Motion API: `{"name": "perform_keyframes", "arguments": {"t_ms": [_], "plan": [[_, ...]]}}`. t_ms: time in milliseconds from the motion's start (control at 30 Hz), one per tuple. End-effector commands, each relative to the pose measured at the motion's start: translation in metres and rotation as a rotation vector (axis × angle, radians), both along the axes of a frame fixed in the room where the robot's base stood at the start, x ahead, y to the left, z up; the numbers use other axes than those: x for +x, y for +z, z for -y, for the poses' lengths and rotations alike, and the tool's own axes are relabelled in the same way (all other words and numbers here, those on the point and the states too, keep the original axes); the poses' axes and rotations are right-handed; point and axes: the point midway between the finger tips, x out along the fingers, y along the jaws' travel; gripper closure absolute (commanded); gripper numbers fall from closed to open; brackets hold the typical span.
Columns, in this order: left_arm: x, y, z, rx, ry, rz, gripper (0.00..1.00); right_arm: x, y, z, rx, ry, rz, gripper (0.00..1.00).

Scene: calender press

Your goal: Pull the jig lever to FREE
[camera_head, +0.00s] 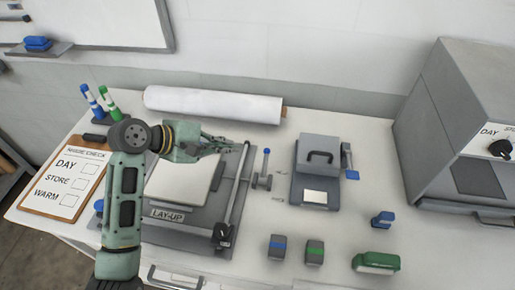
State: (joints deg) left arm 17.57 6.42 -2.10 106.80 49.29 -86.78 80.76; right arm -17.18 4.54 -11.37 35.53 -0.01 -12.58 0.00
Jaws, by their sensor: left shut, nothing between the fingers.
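My left gripper (233,145) is shut and empty, above the back right part of the grey lay-up board (176,228). A small upright lever (266,165) with a blue tip stands on a grey base just right of the board. The gripper is left of the lever and a little behind it in the picture, apart from it. Small markings lie by the lever's base, too small to read, so I cannot tell which one is FREE. My right gripper is not in view.
A white roll (212,104) lies behind. A clipboard (53,180) is at left. Blue and green blocks (315,252) stand in front. A grey machine (450,120) stands right.

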Motion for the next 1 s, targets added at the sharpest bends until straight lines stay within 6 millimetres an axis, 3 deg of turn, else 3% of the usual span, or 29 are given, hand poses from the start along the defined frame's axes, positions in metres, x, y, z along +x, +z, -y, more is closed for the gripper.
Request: {"name": "perform_keyframes", "arguments": {"t_ms": [467,1000], "plan": [[0.002,-0.004,0.005,-0.001,-0.001,-0.002,1.0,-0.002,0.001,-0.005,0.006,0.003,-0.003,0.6],[0.037,-0.054,0.063,-0.001,0.001,-0.001,1.0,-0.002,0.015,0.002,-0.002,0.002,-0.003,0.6]]}}
